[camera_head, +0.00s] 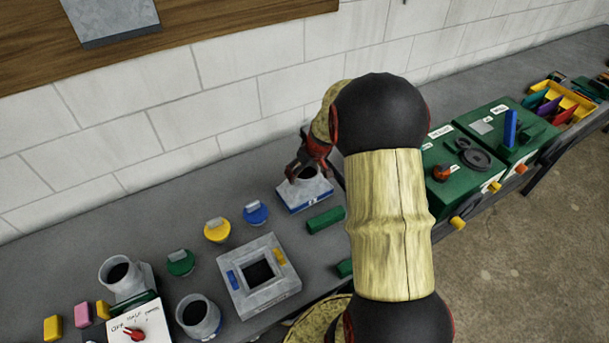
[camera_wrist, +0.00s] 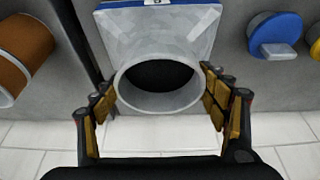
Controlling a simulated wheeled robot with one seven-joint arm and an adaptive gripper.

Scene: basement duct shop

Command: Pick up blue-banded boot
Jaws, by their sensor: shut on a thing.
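The blue-banded boot (camera_head: 305,189) is a grey metal piece with a square base, a blue band along its front edge and a round collar on top. It sits at the back of the grey bench near the wall. My gripper (camera_head: 308,163) reaches down over it. In the wrist view the boot (camera_wrist: 160,40) fills the upper middle, and my gripper (camera_wrist: 160,100) has one finger pad on each side of its round collar, closed on it. The head view does not clearly show whether the base is clear of the bench.
Blue (camera_head: 255,212), yellow (camera_head: 217,230) and green (camera_head: 181,262) knobbed caps stand left of the boot. A square grey frame (camera_head: 258,275) lies in front. A green block (camera_head: 325,220) lies close by. Green boxes (camera_head: 462,165) stand to the right. The white block wall (camera_head: 170,120) is close behind.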

